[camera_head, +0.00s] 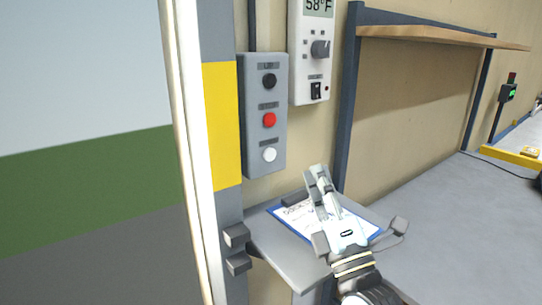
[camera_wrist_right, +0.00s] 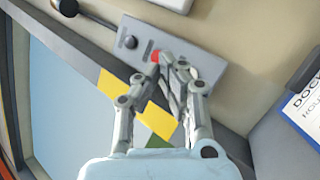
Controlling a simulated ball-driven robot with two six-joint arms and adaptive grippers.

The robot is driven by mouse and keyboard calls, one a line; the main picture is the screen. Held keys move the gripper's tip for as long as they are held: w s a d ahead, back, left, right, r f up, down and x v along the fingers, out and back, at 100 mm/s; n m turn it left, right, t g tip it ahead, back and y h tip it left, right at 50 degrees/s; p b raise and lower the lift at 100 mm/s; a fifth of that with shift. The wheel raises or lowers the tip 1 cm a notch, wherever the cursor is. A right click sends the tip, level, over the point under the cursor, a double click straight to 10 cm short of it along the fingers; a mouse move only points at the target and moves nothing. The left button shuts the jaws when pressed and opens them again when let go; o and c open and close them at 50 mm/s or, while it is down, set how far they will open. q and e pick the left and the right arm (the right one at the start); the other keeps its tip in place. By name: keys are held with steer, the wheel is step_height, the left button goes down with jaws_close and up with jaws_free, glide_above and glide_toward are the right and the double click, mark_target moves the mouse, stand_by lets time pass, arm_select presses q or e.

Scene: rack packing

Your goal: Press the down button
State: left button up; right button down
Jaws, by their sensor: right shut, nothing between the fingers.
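The grey button box (camera_head: 265,140) is fixed to the wall beside the door post. It carries a black button (camera_head: 269,81) at the top, a red button (camera_head: 269,120) in the middle and a white button (camera_head: 269,154) at the bottom. Its labels are too small to read surely. My right gripper (camera_head: 318,174) is shut and empty, below and right of the box. My left gripper is out of view.
A small shelf (camera_head: 275,248) with a clipboard (camera_head: 290,216) lies below the box, under my right gripper. A thermostat panel (camera_head: 308,80) hangs to the box's right. A blue-framed rack (camera_head: 348,100) stands further right. The wall just right of the box is bare.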

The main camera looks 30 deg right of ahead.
mark_target(270, 155)
steer(key=w+b, duration=0.3)
steer(key=w, duration=0.5)
steer(key=shift+w+a, duration=0.3)
steer(key=shift+a, duration=0.05)
steer(key=shift+w, duration=0.15)
stand_by(1.0)
steer(key=shift+w, duration=0.3)
